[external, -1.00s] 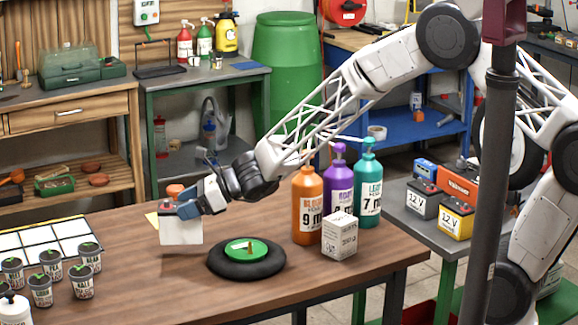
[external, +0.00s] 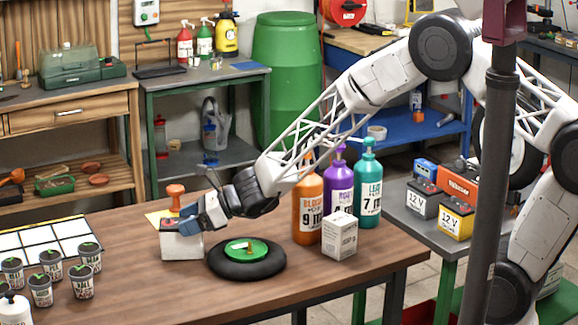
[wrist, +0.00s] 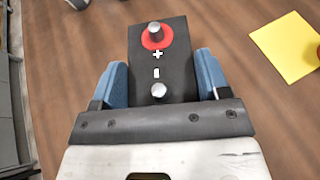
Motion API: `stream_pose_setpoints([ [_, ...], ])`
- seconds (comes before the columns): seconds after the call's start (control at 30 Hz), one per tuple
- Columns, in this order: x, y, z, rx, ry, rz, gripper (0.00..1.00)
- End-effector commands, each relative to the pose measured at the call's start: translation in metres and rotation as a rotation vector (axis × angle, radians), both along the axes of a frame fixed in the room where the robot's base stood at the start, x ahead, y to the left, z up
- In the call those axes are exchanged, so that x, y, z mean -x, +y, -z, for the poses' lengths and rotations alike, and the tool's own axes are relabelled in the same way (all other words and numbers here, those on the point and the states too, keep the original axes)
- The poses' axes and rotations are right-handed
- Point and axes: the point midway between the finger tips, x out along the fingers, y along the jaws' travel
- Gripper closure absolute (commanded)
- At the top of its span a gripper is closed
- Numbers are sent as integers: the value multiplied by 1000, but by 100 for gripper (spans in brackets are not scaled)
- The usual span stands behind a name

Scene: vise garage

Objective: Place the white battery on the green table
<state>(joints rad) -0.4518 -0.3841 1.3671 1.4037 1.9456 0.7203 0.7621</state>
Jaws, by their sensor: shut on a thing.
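The white battery (external: 182,246) is at the left part of the brown table, left of a black wheel. It is upright; whether its base touches the tabletop is hard to tell. In the wrist view its black top (wrist: 175,68) shows two metal terminals, one with a red ring, and plus and minus marks. My gripper (wrist: 160,85) is shut on it, with one blue finger on each side. In the external view my gripper (external: 192,222) reaches its top from the right. A grey-topped table with green legs (external: 397,222) stands at the right. Another green-legged table (external: 172,84) stands at the back.
The right table holds a grey battery (external: 422,202), a yellow one (external: 455,219) and an orange one (external: 458,182). Bottles (external: 308,212), a white box (external: 340,238) and the wheel (external: 270,267) stand on the brown table (external: 180,300). A dark post (external: 489,190) rises before the right table.

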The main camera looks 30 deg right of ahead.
Motion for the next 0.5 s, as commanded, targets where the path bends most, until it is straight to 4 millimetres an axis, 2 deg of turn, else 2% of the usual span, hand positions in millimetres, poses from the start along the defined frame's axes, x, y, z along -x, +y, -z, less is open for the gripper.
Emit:
stream_pose_setpoints([
  [0.1, -1, 0, 0, -1, -2, 0, 91],
  [0.13, 0, 0, 3, 0, 0, 0, 29],
  [0.3, 0, 0, 2, 0, 0, 0, 5],
  [0.5, 0, 0, 2, 0, 0, 0, 5],
])
